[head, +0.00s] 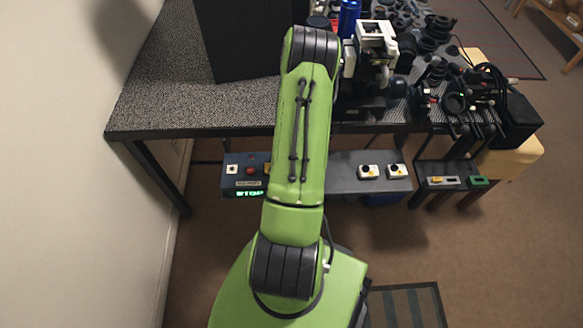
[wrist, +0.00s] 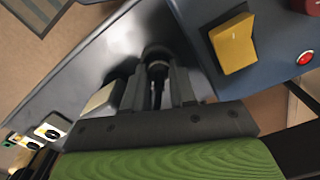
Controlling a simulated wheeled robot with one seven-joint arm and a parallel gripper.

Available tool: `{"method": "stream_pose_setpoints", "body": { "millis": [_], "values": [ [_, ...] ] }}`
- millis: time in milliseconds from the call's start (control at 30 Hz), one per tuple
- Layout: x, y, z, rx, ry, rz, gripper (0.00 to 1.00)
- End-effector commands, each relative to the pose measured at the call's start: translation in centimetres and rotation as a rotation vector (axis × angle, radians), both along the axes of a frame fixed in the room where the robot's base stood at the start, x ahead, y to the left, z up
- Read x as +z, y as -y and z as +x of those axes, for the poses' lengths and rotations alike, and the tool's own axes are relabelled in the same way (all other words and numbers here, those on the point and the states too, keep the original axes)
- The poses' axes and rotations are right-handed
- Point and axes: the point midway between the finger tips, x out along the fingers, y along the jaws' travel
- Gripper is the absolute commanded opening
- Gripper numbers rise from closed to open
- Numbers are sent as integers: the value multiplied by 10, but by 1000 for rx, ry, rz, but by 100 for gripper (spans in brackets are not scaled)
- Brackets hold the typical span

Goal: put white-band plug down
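In the wrist view my gripper (wrist: 157,88) is low over the grey metal shelf (wrist: 95,65), with its two dark fingers on either side of a dark, narrow, plug-like piece (wrist: 157,70). A wider dark round part of it, or just beyond it, shows past the fingertips. I cannot make out a white band on it. Whether the fingers press on the piece or stand slightly apart from it is unclear. In the head view my green arm hides the gripper and this piece.
A blue-grey control box with a yellow rocker switch (wrist: 233,42) and red lamp (wrist: 305,58) is close right of the fingers. In the head view, white switch boxes (head: 369,171) stand farther right on the shelf, under a cluttered table (head: 190,100).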

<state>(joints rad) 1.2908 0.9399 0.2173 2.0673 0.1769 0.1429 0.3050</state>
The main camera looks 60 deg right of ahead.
Motion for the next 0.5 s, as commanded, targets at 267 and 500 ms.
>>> {"method": "stream_pose_setpoints", "body": {
  "millis": [267,500],
  "values": [
    [0,0,0,0,0,0,36],
    [30,1,0,1,1,-5,36]
  ]
}}
